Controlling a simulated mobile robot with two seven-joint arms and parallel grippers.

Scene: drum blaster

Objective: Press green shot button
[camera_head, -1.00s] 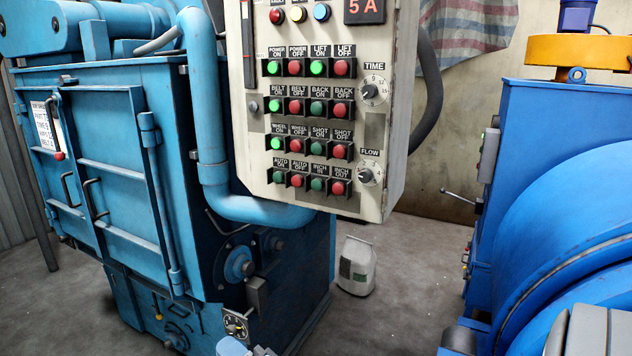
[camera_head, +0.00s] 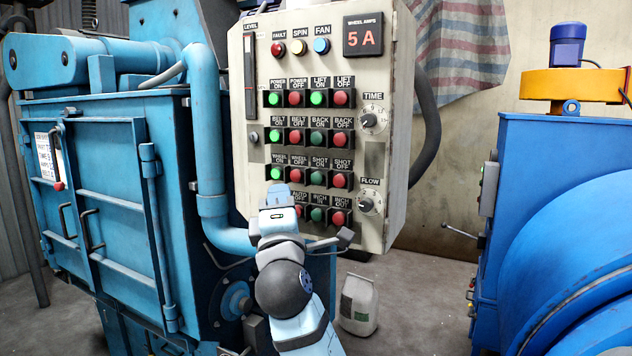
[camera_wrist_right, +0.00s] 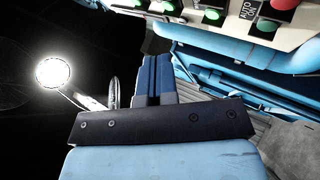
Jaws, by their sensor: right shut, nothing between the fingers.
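The green SHOT ON button (camera_head: 318,178) is dark green, in the third button row of the cream control panel (camera_head: 390,215), left of the red SHOT OFF button (camera_head: 339,180). Its label is readable and nothing covers it. My right gripper (camera_head: 277,190) rises in front of the panel's lower left, below and left of that button, and hides the left of the bottom row. In the right wrist view its fingers (camera_wrist_right: 155,78) are together and empty, and the panel's underside and lower buttons show at the top right. I cannot tell whether the fingertips touch the panel. My left gripper is not in view.
POWER ON, LIFT ON, BELT ON and WHEEL ON glow bright green. The TIME knob (camera_head: 368,120) and FLOW knob (camera_head: 366,205) sit right of the buttons. A blue pipe (camera_head: 208,150) runs left of the panel. A white bag (camera_head: 358,305) stands on the floor.

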